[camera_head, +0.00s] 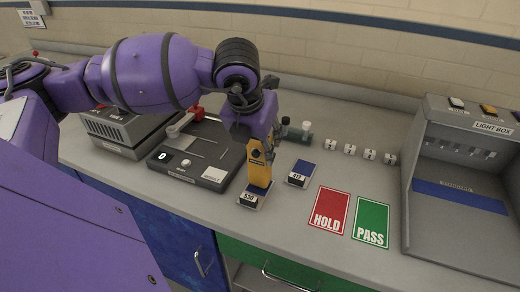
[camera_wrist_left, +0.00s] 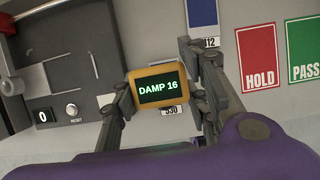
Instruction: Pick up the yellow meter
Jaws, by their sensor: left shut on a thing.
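The yellow meter (camera_head: 258,165) is upright in the head view, in the jaws of my left gripper (camera_head: 262,140). Its lower end is at the blue swatch on the block labelled 530 (camera_head: 250,198); I cannot tell whether they touch. In the left wrist view the meter's dark screen (camera_wrist_left: 160,88) reads "DAMP 16" in green. The two fingers of my left gripper (camera_wrist_left: 158,95) are shut on the meter's sides. My right gripper is not in view.
A block labelled 412 (camera_head: 300,173) stands right of the meter. A red HOLD card (camera_head: 329,209) and green PASS card (camera_head: 370,219) lie further right. A grey device with a RESET button (camera_head: 200,155) is left. The light box (camera_head: 455,190) stands at far right.

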